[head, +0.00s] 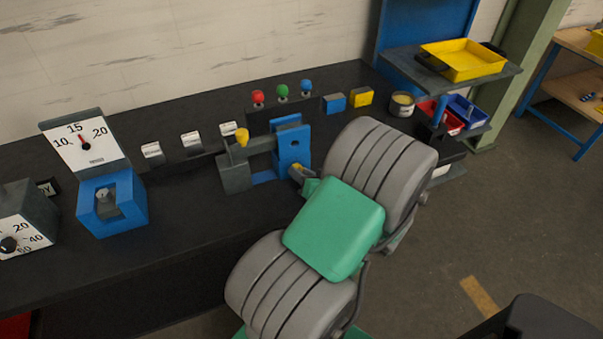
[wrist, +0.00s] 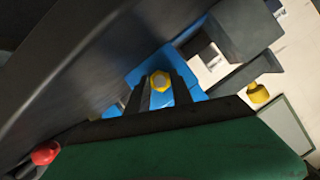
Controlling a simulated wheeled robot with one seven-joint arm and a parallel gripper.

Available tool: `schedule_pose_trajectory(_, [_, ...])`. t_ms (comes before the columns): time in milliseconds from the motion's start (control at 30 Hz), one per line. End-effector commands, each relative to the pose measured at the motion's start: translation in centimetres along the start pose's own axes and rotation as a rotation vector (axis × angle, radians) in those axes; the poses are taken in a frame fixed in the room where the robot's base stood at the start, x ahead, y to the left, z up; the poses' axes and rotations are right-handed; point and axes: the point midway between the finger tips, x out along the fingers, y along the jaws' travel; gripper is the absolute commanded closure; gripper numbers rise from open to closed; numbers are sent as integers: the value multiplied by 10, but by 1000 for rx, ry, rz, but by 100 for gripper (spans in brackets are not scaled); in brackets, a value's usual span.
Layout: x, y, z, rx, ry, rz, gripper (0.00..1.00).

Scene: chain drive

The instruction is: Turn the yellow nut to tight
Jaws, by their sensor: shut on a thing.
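The yellow nut (head: 297,168) is on the near face of a blue upright block (head: 291,148). In the head view it is mostly hidden by my gripper (head: 301,174). The wrist view shows the hexagonal nut (wrist: 160,80) head-on, with a pale centre, between the two dark fingers of my gripper (wrist: 161,88). The fingers are closed on its sides. My grey and green arm hides much of the area in front of the block. No mark showing how tight the nut is can be made out.
A yellow knob (head: 242,137) stands on a grey fixture left of the block. Red (head: 258,97), green (head: 282,90) and blue (head: 306,86) knobs stand behind it. A dial gauge (head: 82,143) sits at the left above a blue stand (head: 112,205).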

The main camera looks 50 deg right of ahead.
Motion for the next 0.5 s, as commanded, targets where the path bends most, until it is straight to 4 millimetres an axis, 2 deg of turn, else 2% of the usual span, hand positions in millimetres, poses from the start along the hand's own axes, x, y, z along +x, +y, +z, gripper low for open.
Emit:
schedule_pose_trajectory(267, [1, 2, 2, 96, 0, -40, 100])
schedule_pose_trajectory(500, [1, 4, 2, 253, 1, -104, 100])
